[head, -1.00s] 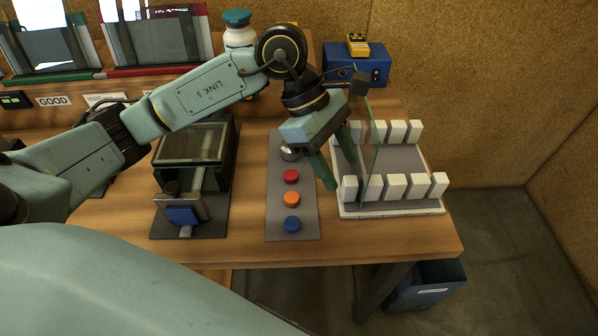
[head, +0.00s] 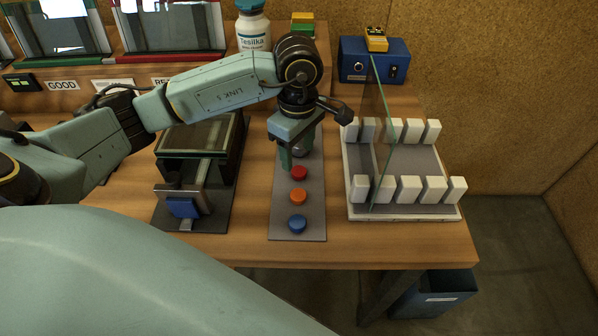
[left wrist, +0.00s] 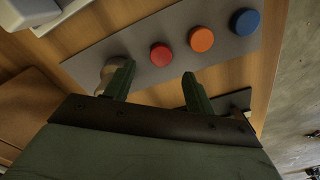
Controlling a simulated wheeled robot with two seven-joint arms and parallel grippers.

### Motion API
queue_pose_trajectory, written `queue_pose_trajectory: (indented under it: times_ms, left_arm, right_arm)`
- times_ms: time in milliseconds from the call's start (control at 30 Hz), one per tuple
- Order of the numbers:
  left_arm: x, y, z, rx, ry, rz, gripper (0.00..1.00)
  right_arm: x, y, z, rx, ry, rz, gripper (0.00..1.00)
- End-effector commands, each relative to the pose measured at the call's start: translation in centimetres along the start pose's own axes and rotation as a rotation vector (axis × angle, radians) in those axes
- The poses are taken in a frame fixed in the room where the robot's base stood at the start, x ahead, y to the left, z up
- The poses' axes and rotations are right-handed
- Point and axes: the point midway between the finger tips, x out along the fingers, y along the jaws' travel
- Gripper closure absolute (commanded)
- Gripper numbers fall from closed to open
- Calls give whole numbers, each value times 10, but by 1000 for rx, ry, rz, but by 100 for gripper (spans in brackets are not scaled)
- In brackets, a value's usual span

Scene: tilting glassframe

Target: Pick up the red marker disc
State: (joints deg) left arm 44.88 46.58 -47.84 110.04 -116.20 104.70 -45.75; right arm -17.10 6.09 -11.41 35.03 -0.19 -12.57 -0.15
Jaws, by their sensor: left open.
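The red marker disc (head: 299,173) sits on a grey strip (head: 284,226), in line with an orange disc (head: 298,196) and a blue disc (head: 297,223). My left gripper (head: 291,160) points down over the back part of the strip, just behind the red disc. In the left wrist view the red disc (left wrist: 161,54) lies beyond the two open, empty fingertips (left wrist: 158,76), between their lines and apart from them. A round metallic piece (left wrist: 112,72) is partly hidden behind one finger. My right gripper is not in view.
A white rack (head: 405,212) with white blocks and an upright glass pane (head: 378,130) stands right of the strip. A dark fixture with a glass top (head: 196,137) and blue clamp (head: 182,207) stands left. A blue box (head: 374,62) is behind.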

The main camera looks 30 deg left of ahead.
Motion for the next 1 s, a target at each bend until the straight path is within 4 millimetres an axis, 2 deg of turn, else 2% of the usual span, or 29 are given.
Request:
queue_pose_trajectory:
  times_ms: [200,300,600,900,967,1000]
  left_arm:
    - [34,-2,4,-1,-2,-4,45]
    - [44,-1,4,-1,-2,-3,45]
    - [48,-1,3,0,-1,0,45]
    - [48,-1,3,0,-1,0,84]
    - [48,-1,3,0,-1,0,92]
    - [48,-1,3,0,-1,0,93]
  right_arm:
    - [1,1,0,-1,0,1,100]
    - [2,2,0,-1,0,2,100]
    - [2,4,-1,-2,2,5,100]
    - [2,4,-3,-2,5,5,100]
    - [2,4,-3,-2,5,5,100]
    - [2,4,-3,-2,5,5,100]
